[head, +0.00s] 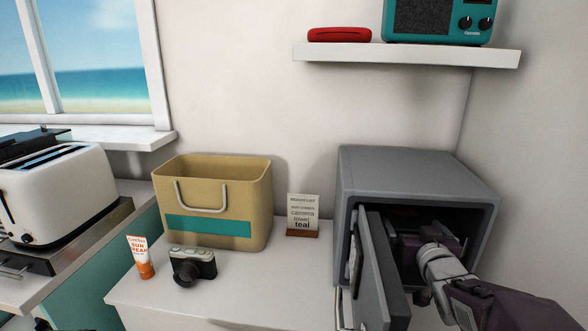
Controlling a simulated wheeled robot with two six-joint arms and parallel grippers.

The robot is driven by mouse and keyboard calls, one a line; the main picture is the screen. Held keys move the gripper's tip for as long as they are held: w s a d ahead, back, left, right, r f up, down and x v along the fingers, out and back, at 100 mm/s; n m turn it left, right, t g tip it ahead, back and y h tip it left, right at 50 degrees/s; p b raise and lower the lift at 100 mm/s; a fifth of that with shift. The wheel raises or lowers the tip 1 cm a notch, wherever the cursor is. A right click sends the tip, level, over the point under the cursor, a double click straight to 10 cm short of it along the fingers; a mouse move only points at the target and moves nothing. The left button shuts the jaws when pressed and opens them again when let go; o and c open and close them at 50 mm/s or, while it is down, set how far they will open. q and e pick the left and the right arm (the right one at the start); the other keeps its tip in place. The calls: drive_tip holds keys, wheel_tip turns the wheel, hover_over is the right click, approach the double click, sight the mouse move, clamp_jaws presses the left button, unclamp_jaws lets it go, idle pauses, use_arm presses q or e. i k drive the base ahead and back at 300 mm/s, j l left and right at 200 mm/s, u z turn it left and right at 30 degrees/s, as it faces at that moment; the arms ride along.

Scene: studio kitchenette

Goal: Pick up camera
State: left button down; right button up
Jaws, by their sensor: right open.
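The camera (198,263), black and silver, stands on the white counter top in front of a tan bag, its dark lens facing forward. My right arm comes in from the right, and my right gripper (408,245) reaches into the open grey safe, well to the right of the camera. The gripper is open; its fingertips are dark and hard to make out in the shadow. I see nothing held in it. My left gripper is not in view.
The safe (415,170) has its door (372,270) swung open toward me. The tan bag (215,195), an orange-and-white tube (140,258) and a small sign (303,210) stand near the camera. A toaster (62,195) is at left; a shelf (405,53) hangs above. Counter right of the camera is clear.

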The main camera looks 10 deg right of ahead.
sight(189, 263)
drive_tip(key=k, duration=0.95)
